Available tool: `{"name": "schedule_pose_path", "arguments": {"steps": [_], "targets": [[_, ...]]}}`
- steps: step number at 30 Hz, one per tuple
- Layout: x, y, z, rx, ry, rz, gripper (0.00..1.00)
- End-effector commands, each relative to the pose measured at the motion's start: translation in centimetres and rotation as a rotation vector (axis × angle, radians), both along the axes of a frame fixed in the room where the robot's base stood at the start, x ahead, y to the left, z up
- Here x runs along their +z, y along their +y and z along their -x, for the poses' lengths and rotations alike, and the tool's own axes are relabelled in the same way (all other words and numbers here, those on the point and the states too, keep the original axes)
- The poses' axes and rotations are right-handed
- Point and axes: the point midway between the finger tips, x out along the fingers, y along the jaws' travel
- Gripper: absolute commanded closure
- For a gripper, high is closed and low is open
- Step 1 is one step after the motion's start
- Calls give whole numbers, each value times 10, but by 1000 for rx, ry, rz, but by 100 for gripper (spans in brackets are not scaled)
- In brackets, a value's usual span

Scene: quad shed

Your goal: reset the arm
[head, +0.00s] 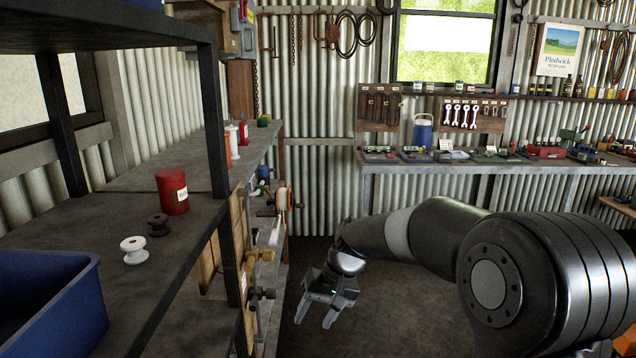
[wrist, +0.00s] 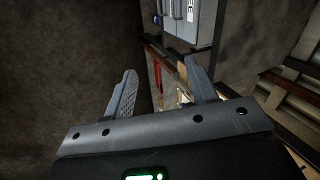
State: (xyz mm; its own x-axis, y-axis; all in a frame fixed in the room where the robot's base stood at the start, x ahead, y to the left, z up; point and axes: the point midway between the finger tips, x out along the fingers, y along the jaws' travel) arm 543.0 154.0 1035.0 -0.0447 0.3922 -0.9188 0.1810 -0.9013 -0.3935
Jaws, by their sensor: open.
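My gripper (head: 331,312) hangs low in the middle of the head view, over the floor, with its two fingers apart and nothing between them. My arm reaches in from the right of that view and bends down toward the gripper. In the wrist view my gripper (wrist: 160,90) shows both fingers spread and empty. No object touches the fingers.
A dark shelf with a blue bin (head: 50,300), a white spool (head: 133,250), a black spool (head: 158,225) and a red can (head: 172,191) stands at the left. A bench (head: 480,167) with tools runs along the back wall. The floor (head: 400,300) around the gripper is clear.

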Motion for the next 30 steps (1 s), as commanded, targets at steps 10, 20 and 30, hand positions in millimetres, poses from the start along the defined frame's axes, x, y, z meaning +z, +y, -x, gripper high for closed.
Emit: {"name": "schedule_pose_path", "arguments": {"steps": [10,20,30], "targets": [[50,-50,74,-68,-157,207,48],[83,-99,151,-160,-306,320,48],[90,-141,227,-253,-445,356,48]]}}
